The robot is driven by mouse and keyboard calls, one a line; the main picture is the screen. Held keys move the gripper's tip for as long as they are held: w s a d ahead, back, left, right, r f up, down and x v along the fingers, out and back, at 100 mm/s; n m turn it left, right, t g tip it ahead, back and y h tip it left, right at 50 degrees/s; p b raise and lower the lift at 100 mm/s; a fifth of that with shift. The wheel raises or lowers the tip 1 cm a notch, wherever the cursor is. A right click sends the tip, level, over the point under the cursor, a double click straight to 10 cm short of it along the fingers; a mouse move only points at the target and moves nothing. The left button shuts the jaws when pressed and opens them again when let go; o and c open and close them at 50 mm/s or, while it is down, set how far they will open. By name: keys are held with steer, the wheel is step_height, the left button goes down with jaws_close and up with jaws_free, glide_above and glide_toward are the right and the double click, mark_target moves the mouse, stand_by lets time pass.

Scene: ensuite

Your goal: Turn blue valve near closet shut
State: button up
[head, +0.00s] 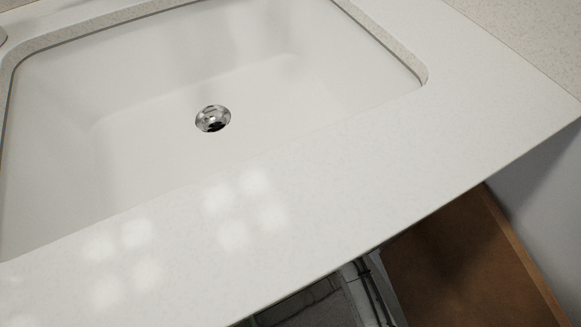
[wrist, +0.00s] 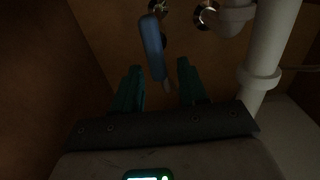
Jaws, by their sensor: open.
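The blue valve handle (wrist: 153,47) shows in the wrist view as a long lever, hanging nearly upright in the picture with a slight tilt. It is close to a round metal fitting (wrist: 158,7) on the brown back panel. My gripper (wrist: 160,66) has two teal fingers, spread apart. The lower end of the blue handle appears between the fingers in the picture. Neither finger visibly touches it, and the depth between them is hard to judge in the dark. The head view does not show the valve; the countertop hides it.
White drain pipes (wrist: 266,55) run down on the right of the wrist view, near a second metal fitting (wrist: 206,15). A brown cabinet wall (wrist: 45,70) stands at left. In the head view, the white countertop (head: 400,150) and sink (head: 150,130) lie above the brown cabinet panel (head: 460,265).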

steer(key=shift+w+a, duration=0.2)
steer(key=shift+w, duration=0.25)
jaws_close()
